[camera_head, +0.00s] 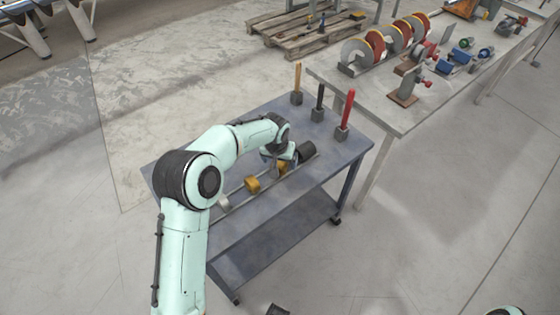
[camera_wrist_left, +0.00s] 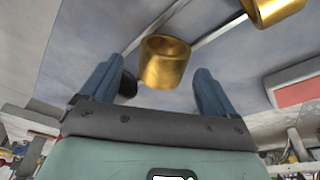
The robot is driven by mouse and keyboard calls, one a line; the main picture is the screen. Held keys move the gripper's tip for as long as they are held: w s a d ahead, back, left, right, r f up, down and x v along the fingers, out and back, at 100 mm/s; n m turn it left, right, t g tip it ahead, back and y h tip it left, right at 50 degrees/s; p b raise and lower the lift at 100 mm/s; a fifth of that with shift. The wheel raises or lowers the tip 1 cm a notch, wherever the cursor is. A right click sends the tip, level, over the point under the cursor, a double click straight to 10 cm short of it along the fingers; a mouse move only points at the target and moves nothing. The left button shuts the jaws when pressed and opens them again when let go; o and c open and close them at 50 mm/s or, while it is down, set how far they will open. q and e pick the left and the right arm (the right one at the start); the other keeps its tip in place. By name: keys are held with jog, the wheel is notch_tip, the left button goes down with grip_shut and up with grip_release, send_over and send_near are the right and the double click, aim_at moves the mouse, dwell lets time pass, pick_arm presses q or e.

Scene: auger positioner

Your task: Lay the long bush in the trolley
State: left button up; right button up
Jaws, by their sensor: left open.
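The blue-grey trolley (camera_head: 240,240) stands in the middle of the head view, with a top and a lower shelf. Two gold bushes, a nearer one (camera_head: 252,184) and another (camera_head: 282,170), sit along the rails on its top. I cannot tell which is the long bush. My left gripper (camera_head: 274,158) is open, low over the trolley top by the farther gold bush. In the left wrist view a hollow gold bush (camera_wrist_left: 164,64) shows between the open fingers (camera_wrist_left: 160,80), not gripped. Another gold bush (camera_wrist_left: 272,10) is at the upper right.
A dark round part (camera_head: 306,151) and a silver one (camera_head: 223,203) lie at the rail ends. A red-handled tool (camera_head: 346,110) and two others stand at the trolley's back edge. A grey bench (camera_head: 375,105) with discs is beyond. A dark piece at the bottom edge may be mine.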

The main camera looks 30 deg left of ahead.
pick_arm(q)
jog(key=v, duration=1.2)
jog(key=shift+p, duration=0.4)
jog(key=shift+w, duration=0.1)
